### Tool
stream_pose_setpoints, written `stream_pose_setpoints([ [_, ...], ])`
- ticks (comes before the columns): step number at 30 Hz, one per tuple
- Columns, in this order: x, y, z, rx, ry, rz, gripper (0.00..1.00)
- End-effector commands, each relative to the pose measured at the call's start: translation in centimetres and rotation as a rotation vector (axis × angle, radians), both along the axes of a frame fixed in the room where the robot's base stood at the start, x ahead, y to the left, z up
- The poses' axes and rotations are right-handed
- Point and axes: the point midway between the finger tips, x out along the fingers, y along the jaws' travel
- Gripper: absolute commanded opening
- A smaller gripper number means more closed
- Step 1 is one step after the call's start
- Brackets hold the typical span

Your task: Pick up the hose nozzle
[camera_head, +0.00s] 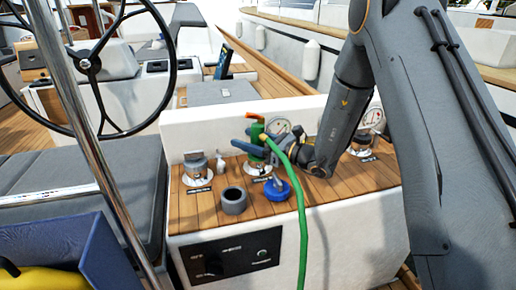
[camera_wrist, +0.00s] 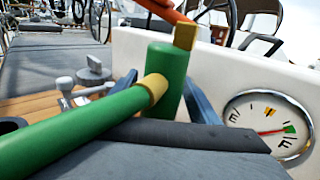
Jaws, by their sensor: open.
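The hose nozzle (camera_head: 257,132) stands on the wooden top of the white console, green with an orange upper part. In the wrist view the nozzle (camera_wrist: 168,72) shows a thick green body, yellow collars and an orange lever at the top. Its green hose (camera_head: 298,205) runs down the console front and crosses the lower left of the wrist view. My gripper (camera_head: 254,145) is open at the nozzle. In the wrist view the gripper (camera_wrist: 163,86) has one finger on each side of the green body. The hose hides part of the left finger. Contact cannot be told.
A blue cap (camera_head: 277,191), a grey ring (camera_head: 234,200) and a metal deck fitting (camera_head: 197,168) are on the wooden top. A round gauge (camera_wrist: 269,126) is on the white wall to the right. A steel pole (camera_head: 88,140) and steering wheel (camera_head: 88,66) stand left.

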Motion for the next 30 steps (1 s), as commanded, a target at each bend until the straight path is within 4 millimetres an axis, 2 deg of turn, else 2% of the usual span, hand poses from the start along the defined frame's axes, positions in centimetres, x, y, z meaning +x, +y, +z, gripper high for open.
stream_pose_setpoints([
  [2,0.0,0.0,0.0,0.0,0.0,0.0,0.56],
  [12,0.0,-0.1,0.0,0.0,0.0,0.0,0.01],
  [22,0.0,-0.1,0.7,0.0,-0.004,0.0,0.0],
  [26,0.1,-0.1,2.4,0.0,-0.006,-0.001,0.0],
  [30,0.0,-0.1,5.1,0.001,-0.006,-0.001,0.0],
])
